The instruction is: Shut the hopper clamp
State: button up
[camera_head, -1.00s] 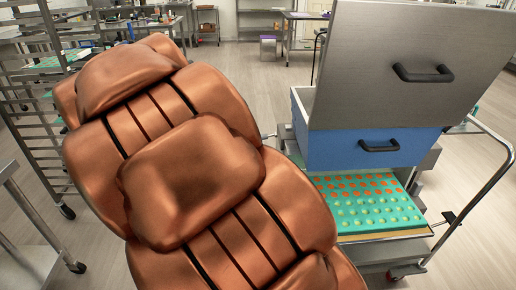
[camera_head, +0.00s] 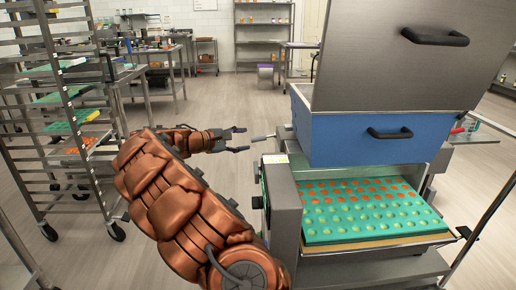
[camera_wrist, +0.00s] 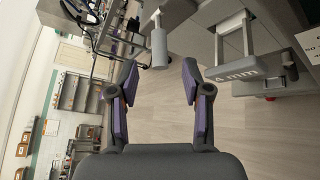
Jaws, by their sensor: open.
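The blue hopper (camera_head: 375,140) sits on the depositor in the head view, its steel lid (camera_head: 400,60) raised. A grey rod-like handle (camera_head: 263,138) sticks out to the left of the machine beside the hopper. In the wrist view a grey cylindrical grip (camera_wrist: 159,48) hangs from an arm, beyond my fingertips and roughly between them, apart from both. A small red grip (camera_head: 458,131) shows at the hopper's right side. I cannot tell for sure which is the clamp. My gripper (camera_head: 243,140) is open and empty, just left of the grey handle; its fingers (camera_wrist: 159,82) are spread in the wrist view.
A green mould tray (camera_head: 322,235) with orange and pale gummies lies below the hopper. A block marked "4 mm" (camera_wrist: 238,82) is right of the grip. A tall rack (camera_head: 60,150) stands at the left. Open floor lies behind my arm.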

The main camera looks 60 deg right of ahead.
aim_at(254, 139)
jog(key=shift+w+d+f, duration=0.2)
jog(key=shift+d+f, duration=0.15)
jog(key=shift+d, duration=0.15)
jog(key=shift+b+x, duration=0.5)
jog(key=shift+x, duration=3.1)
grip_shut()
